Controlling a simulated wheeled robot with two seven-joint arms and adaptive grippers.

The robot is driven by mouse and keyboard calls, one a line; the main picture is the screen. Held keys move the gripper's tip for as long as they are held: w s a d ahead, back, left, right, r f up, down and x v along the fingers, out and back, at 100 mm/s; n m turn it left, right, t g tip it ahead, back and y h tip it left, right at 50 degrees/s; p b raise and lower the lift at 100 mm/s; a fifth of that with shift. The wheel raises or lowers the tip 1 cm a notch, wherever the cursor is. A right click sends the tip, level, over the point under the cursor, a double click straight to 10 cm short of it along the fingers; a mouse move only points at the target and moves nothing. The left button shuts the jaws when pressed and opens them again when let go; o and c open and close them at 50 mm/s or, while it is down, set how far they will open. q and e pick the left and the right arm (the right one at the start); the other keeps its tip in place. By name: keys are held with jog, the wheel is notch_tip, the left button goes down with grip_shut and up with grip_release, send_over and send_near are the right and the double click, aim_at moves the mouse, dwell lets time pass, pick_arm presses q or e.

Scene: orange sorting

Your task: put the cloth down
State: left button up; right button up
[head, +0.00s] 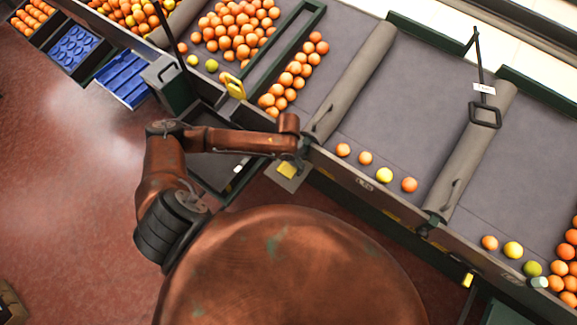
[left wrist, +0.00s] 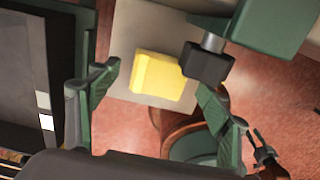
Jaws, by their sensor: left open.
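A yellow folded cloth (head: 287,169) lies on a small pale grey-beige plate (head: 282,183) beside the front edge of the sorting line. In the left wrist view the cloth (left wrist: 157,76) is a thick yellow block on the plate (left wrist: 128,50), between the spread green fingers and apparently clear of both. My left gripper (head: 301,159) is over the plate, close to the cloth; in its wrist view the gripper (left wrist: 157,84) is open and empty. Its exact height above the cloth cannot be told. My right gripper is not in view.
Sloping grey lanes (head: 405,105) with oranges and padded dividers (head: 356,80) run along the right. Another yellow item (head: 233,86) hangs near a green frame. A dark block on a post (left wrist: 208,62) stands close to the cloth. Blue trays (head: 123,78) stand upper left; red floor is open left.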

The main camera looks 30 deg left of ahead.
aim_at(288, 167)
pick_arm(q)
notch_tip(288, 167, up, 10)
jog(key=p, duration=0.1)
jog(key=shift+f, duration=0.15)
dwell(0.5)
